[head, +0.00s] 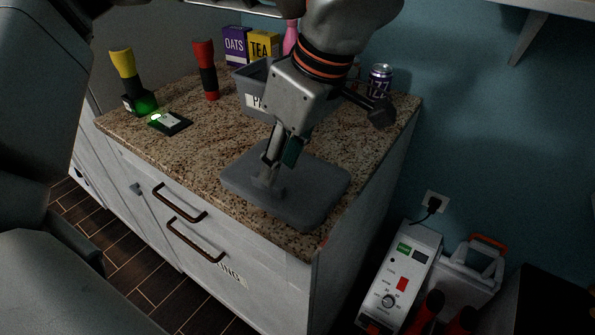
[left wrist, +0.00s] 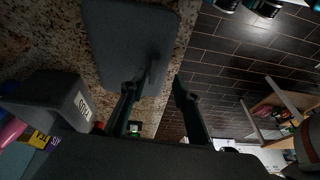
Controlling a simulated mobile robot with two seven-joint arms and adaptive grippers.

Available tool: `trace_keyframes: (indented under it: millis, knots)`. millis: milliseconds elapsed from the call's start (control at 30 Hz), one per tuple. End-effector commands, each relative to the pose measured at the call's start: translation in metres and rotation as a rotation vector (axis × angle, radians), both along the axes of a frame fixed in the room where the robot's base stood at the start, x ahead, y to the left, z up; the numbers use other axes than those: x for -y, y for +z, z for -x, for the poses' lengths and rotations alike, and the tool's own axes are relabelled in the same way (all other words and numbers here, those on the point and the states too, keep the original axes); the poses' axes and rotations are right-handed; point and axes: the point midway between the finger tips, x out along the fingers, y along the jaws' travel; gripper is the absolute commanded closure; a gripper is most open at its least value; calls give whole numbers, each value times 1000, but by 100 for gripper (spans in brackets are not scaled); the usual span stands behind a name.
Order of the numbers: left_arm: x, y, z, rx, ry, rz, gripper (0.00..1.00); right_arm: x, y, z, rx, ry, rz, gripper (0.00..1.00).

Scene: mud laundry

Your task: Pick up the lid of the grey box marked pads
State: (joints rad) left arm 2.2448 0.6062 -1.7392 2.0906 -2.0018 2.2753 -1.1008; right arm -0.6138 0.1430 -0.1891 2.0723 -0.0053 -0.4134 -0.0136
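The grey lid (head: 318,192) lies flat on the granite counter near its front right corner, with a raised handle (head: 268,180) on top. The lid also shows in the left wrist view (left wrist: 125,40). The grey box (head: 250,82) stands behind it, its label partly hidden by my arm; it shows in the left wrist view (left wrist: 50,97) too. My left gripper (head: 272,162) points down at the handle. In the left wrist view its fingers (left wrist: 156,86) are apart, with the handle between the tips, nearer one finger. Contact cannot be told. My right gripper is not in view.
The counter (head: 205,135) also holds a purple oats box (head: 235,45), a tea box (head: 263,47), a can (head: 379,82), a red-and-black torch (head: 206,70), a yellow-topped torch (head: 124,65) and a small dark device (head: 170,123). A white appliance (head: 400,275) stands on the right.

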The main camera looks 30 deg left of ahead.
Motion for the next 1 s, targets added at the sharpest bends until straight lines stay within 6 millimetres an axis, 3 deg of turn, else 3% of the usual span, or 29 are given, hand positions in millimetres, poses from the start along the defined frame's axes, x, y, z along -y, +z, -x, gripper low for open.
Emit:
trace_keyframes:
  millis: [100,233,733,1000]
  knots:
    - [-16,11,-5,40,33,-49,69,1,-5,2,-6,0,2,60]
    - [-24,10,-6,50,44,-66,69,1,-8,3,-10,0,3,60]
    - [-41,-50,-6,43,44,-64,69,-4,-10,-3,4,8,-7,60]
    - [-46,-60,-6,52,43,-63,69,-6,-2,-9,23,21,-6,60]
